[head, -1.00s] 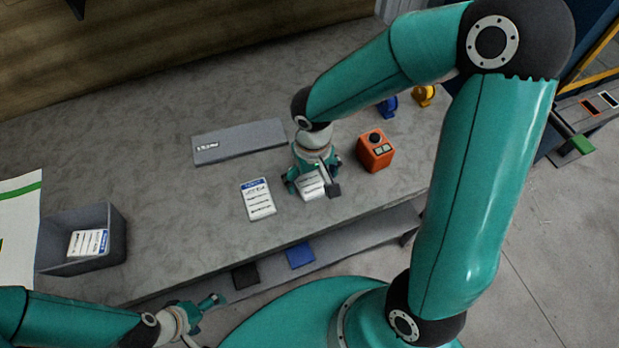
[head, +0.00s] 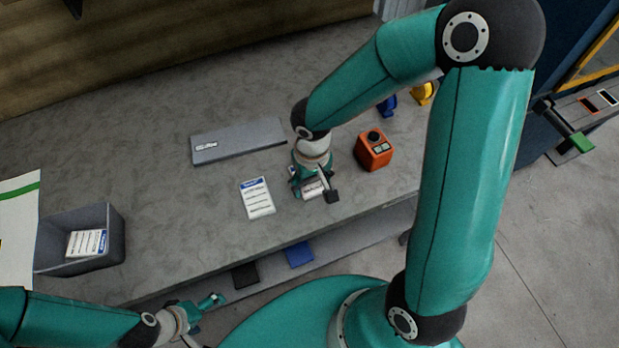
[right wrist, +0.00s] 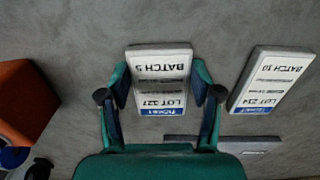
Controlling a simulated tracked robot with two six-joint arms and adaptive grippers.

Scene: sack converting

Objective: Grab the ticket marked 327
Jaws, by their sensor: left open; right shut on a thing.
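The ticket marked LOT 327, BATCH 5 (right wrist: 161,72) is a white card with a blue band, upside down in the right wrist view. My right gripper (right wrist: 160,94) is shut on it, a finger at each side edge. In the head view this ticket (head: 313,190) is partly hidden under my right gripper (head: 311,183), near the table's front edge. I cannot tell whether it is clear of the table. A second ticket (head: 257,198), BATCH 10 in the right wrist view (right wrist: 271,80), lies flat beside it. My left gripper (head: 208,306) is open and empty at lower left.
A grey bin (head: 118,238) at the left holds another white ticket (head: 87,243). A grey plate (head: 238,141) lies behind the tickets. An orange box with buttons (head: 374,151) stands right of my right gripper. Blue and yellow items stand farther back. The table's middle left is clear.

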